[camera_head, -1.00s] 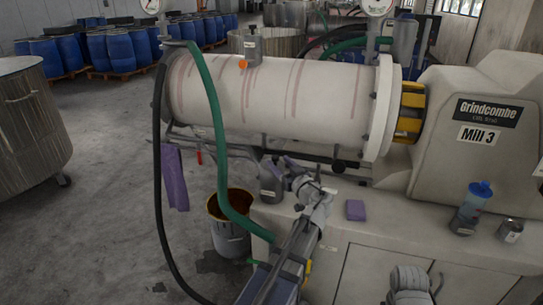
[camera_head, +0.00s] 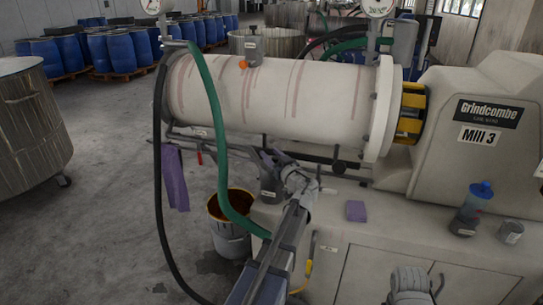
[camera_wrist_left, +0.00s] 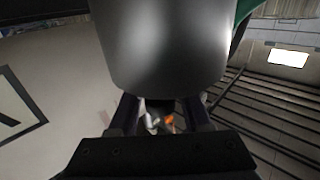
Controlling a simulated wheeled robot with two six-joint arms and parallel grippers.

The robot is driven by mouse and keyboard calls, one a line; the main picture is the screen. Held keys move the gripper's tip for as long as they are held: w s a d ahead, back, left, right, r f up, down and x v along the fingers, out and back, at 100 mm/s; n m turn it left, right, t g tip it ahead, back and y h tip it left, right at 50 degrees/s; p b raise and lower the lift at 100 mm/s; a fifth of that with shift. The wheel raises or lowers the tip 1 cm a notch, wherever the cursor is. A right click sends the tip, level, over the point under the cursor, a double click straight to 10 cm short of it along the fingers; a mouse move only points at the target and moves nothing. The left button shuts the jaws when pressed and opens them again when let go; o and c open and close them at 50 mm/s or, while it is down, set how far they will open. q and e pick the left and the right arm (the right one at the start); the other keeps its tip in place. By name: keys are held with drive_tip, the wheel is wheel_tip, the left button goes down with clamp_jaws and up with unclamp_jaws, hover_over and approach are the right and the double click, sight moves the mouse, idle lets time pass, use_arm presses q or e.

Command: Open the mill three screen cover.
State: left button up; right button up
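Mill three is the machine whose beige housing (camera_head: 472,150) carries the "Mill 3" label, with a pale horizontal barrel (camera_head: 285,100). I cannot pick out its screen cover with certainty. In the left wrist view, a large grey rounded body (camera_wrist_left: 165,45) fills the top centre in front of the fingers.
A green hose (camera_head: 215,120) and a black hose (camera_head: 158,190) hang left of my left arm. A bucket (camera_head: 231,240) stands on the floor. A purple cloth (camera_head: 355,211), a blue-capped bottle (camera_head: 474,205) and a can (camera_head: 510,232) stand or lie on the mill's base.

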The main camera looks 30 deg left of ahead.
use_arm(q)
clamp_jaws()
idle(1.1)
